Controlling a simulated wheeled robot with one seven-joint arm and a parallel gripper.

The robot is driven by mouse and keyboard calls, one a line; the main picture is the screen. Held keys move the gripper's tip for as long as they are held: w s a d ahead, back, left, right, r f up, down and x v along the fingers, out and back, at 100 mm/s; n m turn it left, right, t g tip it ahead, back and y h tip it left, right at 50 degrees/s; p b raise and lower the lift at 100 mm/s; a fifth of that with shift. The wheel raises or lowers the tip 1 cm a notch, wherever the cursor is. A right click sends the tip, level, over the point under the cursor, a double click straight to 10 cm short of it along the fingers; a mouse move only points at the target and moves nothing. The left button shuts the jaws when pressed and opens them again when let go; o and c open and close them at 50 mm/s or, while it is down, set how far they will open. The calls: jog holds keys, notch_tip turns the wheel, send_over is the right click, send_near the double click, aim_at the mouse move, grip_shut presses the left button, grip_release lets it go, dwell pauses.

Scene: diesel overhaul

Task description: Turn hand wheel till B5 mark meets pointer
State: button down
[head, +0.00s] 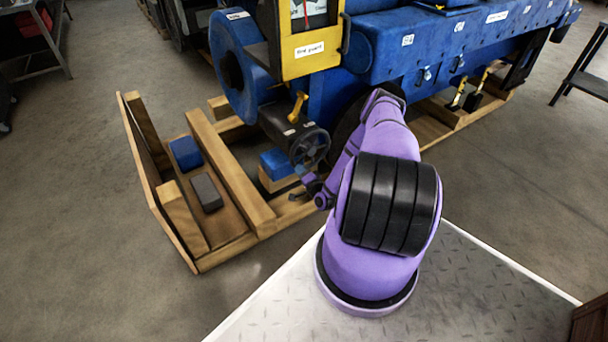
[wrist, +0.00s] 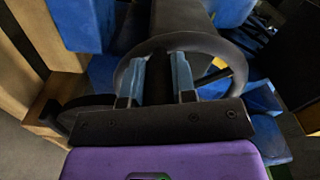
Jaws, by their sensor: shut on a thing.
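The dark hand wheel (head: 310,148) sits on a dark housing low on the near end of the blue engine. In the wrist view its round rim (wrist: 122,72) fills the middle. My gripper (head: 312,184) is low beside the wheel in the head view. In the wrist view, the two blue-grey fingers of my gripper (wrist: 157,82) are closed on a dark bar-like part of the wheel, inside the rim's outline. A yellow guard (head: 312,50) above frames a pale window (head: 308,9), cut by the picture's top edge. I cannot make out a B5 mark or a pointer.
A wooden cradle (head: 240,175) bears the engine and holds a blue block (head: 185,153) and a grey block (head: 206,192). A small yellow lever (head: 298,106) stands just above the hand wheel. Open floor (head: 75,200) lies to the left.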

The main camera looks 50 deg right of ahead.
aim_at(294, 157)
jog(key=r+m, duration=0.1)
jog(key=m, duration=0.1)
jog(key=a+r+m, duration=0.1)
jog(key=shift+w+a+r+m, duration=0.1)
jog(key=shift+r+m, duration=0.3)
notch_tip(294, 157, up, 2)
jog(key=m, duration=0.2)
jog(key=shift+m, duration=0.4)
jog(key=shift+r, duration=0.6)
jog(key=c, duration=0.9)
grip_release()
jog(key=shift+d, duration=0.2)
jog(key=shift+a, duration=0.1)
